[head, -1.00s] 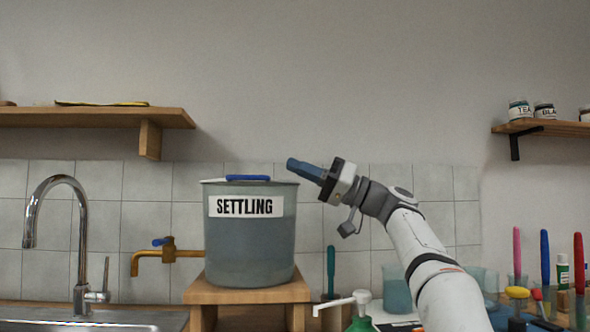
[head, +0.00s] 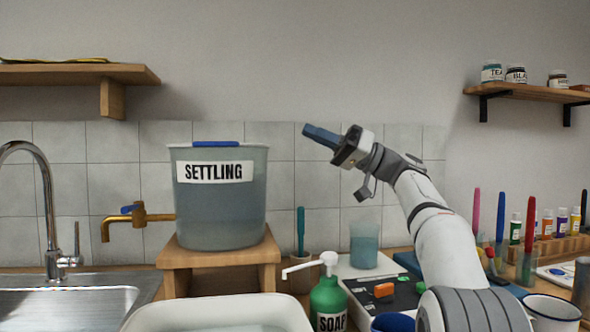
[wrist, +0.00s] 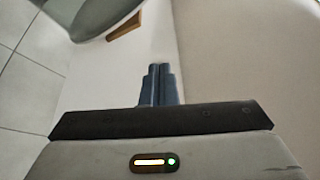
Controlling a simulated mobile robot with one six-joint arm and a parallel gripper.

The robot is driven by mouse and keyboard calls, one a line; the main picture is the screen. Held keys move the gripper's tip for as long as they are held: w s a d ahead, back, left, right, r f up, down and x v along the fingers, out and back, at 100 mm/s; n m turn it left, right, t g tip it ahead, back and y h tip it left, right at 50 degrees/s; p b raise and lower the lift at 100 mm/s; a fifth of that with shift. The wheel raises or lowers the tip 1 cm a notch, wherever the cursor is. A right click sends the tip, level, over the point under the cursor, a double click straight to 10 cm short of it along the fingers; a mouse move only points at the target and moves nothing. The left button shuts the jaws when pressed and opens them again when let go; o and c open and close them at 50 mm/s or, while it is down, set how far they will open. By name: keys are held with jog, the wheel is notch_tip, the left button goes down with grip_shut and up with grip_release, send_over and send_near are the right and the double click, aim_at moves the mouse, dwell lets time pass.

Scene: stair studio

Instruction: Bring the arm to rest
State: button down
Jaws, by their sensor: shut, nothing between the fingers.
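My gripper (head: 308,131) is raised in front of the tiled wall, to the right of the settling bucket and apart from it. Its blue fingers point left and slightly up. In the wrist view the fingers (wrist: 158,72) are together with nothing between them. My white arm rises from the lower right of the head view.
The bucket (head: 215,215) labelled SETTLING stands on a wooden stand (head: 220,258). A sink (head: 80,300) is left; a jar shelf (head: 530,92) is upper right.

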jog(key=s+a+f+m+t+h+p, duration=0.4)
jog(key=s+f+m+h+p, duration=0.45)
jog(key=p, duration=0.75)
jog(key=s+d+f+m+h+p, duration=0.1)
jog(key=s+d+f+h+p, duration=0.3)
jog(key=s, duration=0.3)
jog(key=s+d+f+m+g+h+p, duration=0.1)
jog(key=s+d+f+m+h+p, duration=0.1)
jog(key=s+d+f+h+p, duration=0.2)
jog(key=s+d+f+m+h+p, duration=0.1)
jog(key=s+d+f+h+p, duration=0.3)
jog(key=s, duration=0.7)
jog(key=shift+f+g+h+p, duration=0.4)
jog(key=shift+f+h+p, duration=0.35)
jog(key=shift+h, duration=0.3)
